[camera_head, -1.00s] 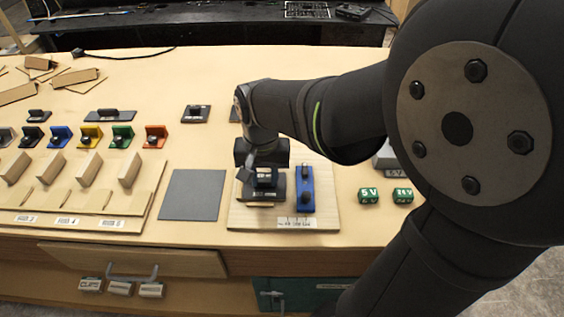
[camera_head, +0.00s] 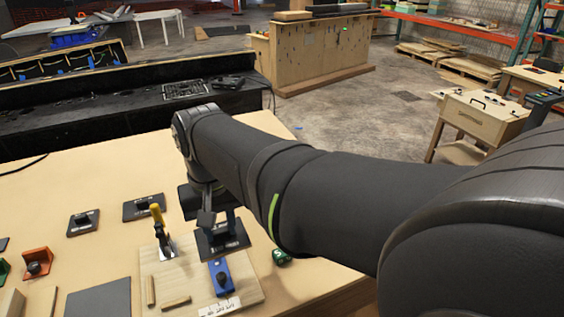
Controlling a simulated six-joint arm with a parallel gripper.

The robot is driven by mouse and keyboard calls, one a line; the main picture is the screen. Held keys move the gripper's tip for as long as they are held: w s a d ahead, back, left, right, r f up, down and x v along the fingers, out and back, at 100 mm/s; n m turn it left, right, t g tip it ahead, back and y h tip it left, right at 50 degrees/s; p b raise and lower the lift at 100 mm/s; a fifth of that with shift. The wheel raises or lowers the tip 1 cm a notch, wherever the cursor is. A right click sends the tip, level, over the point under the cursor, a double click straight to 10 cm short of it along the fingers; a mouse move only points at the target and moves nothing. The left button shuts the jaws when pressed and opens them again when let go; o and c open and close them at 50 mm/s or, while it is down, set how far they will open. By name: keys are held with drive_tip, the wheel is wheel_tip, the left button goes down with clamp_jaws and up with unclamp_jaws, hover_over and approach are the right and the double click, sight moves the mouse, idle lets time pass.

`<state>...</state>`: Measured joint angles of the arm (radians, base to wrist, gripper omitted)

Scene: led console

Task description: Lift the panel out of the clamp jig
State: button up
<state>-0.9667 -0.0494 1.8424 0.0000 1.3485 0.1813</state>
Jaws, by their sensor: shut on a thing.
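The panel (camera_head: 222,243) is a small dark plate with white print on it, over the back right of the pale wooden jig board (camera_head: 165,268). My gripper (camera_head: 217,222) is shut on the panel from above; my wrist hides part of the hold. The panel looks clear of the jig's wooden strips (camera_head: 175,302), but I cannot tell how high it is above the board. The jig's toggle clamp (camera_head: 160,230) stands left of the panel with its yellow handle upright. A blue block (camera_head: 221,278) with a dark knob is in front of the panel.
Dark plates (camera_head: 83,222) with knobs lie to the left and behind. An orange bracket (camera_head: 37,262) and a grey mat (camera_head: 98,300) are at the front left. A green block (camera_head: 281,257) is right of the board. The table is bare at the back left.

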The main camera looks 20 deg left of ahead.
sight(221, 230)
drive_tip(key=shift+d+r, duration=0.1)
drive_tip(key=shift+r, duration=1.85)
